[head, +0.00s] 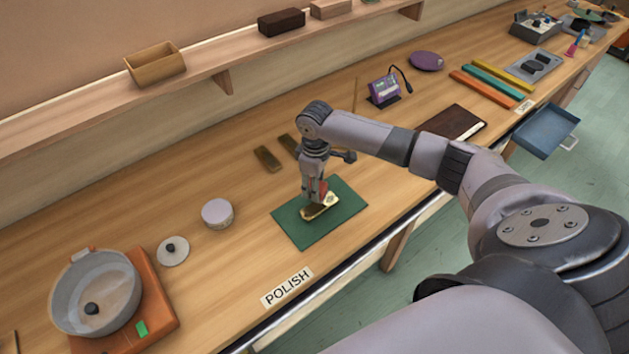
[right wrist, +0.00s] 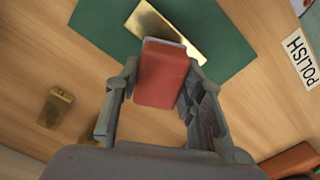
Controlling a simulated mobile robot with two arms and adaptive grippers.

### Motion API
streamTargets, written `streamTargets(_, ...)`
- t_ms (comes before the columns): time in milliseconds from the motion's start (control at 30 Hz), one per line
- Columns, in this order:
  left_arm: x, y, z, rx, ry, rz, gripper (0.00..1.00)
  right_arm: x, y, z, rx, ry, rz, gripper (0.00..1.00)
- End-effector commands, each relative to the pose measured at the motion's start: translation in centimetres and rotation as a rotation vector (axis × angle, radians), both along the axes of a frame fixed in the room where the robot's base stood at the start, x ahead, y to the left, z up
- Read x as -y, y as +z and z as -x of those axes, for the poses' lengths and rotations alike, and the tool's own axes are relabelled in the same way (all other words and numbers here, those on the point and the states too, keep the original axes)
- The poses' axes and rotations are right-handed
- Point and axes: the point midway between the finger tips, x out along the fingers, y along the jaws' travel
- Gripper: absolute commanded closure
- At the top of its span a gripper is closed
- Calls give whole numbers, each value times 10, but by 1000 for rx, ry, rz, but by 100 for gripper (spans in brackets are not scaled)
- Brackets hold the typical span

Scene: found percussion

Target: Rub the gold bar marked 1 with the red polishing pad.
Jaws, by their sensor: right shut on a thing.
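A gold bar (head: 322,210) lies on the green mat (head: 293,228) on the bench; its mark is too small to read. The bar also shows in the right wrist view (right wrist: 170,27), partly covered by the red polishing pad (right wrist: 162,72). My right gripper (head: 314,196) is shut on the red pad, directly over the bar. The pad's far end overlaps the bar in the right wrist view; I cannot tell for certain whether they touch. My left gripper is not in view.
Two duller bars (head: 267,158) (head: 289,143) lie behind the mat. A POLISH label (head: 287,287) is at the front edge. A round tin (head: 217,213), a lid (head: 173,251) and a pot (head: 96,292) on an orange burner (head: 160,310) stand left. A dark board (head: 455,124) lies right.

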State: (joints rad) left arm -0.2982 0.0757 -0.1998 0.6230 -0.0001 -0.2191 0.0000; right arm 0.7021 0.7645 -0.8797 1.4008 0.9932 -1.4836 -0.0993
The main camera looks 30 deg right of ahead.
Motion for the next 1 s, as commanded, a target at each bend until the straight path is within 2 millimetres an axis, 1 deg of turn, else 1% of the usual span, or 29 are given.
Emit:
streamTargets(33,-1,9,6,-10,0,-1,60,0,9,0,1,-1,-1,86)
streamTargets(100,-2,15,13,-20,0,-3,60,1,15,0,1,-2,-1,86)
streamTargets(200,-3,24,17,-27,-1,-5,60,1,23,0,1,-3,0,86)
streamTargets(267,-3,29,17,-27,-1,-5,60,2,28,-1,1,-3,0,86)
streamTargets(367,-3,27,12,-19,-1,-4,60,3,33,-4,4,-5,0,86)
streamTargets(500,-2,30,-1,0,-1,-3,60,6,44,-6,2,-6,0,86)
streamTargets(567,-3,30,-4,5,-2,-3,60,6,47,-7,2,-6,0,86)
streamTargets(1000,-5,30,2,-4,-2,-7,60,7,48,-8,1,-6,0,86)
